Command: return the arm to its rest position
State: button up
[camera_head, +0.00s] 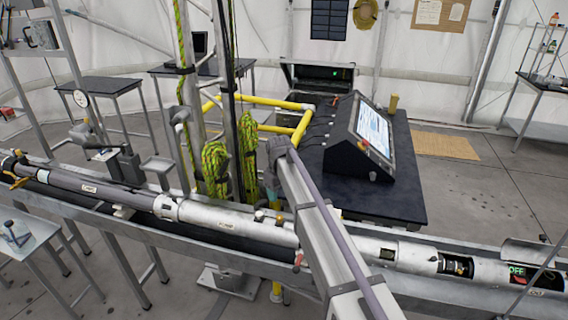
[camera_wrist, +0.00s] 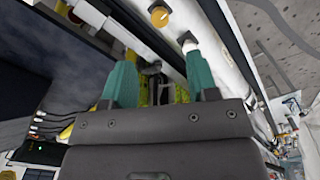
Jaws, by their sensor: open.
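My gripper shows in the wrist view (camera_wrist: 160,80) with its two teal fingers spread apart and nothing between them. In the head view my arm reaches from the bottom right up toward the middle. The gripper there is mostly hidden behind the arm's end, with only a bit of teal showing. It is above the long grey tube assembly (camera_head: 237,225), close to the coiled green rope (camera_head: 248,150). In the wrist view an orange-yellow round knob (camera_wrist: 159,16) and a white-tipped knob (camera_wrist: 189,46) lie beyond the fingertips.
A dark table (camera_head: 400,205) with a tilted screen console (camera_head: 362,135) stands behind the tube. Yellow pipes (camera_head: 300,125) and upright poles (camera_head: 190,75) with rope rise near my arm. A metal side table (camera_head: 25,240) is at left. Open floor (camera_head: 480,195) lies at right.

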jog(key=s+d+f+m+b, duration=0.3)
jog(key=s+d, duration=0.4)
jog(key=s, duration=0.3)
jog(key=s+d+f+m+b, duration=0.3)
jog(key=s+d, duration=0.4)
jog(key=s, duration=0.4)
jog(key=s+d+f+m+b, duration=0.2)
jog(key=s+d+f+b, duration=0.2)
jog(key=s+d, duration=0.4)
jog(key=s, duration=0.2)
jog(key=shift+s+f+m, duration=0.25)
jog(key=shift+s+m, duration=0.05)
jog(key=shift+m, duration=0.1)
jog(key=shift+d, duration=0.1)
jog(key=shift+c, duration=0.4)
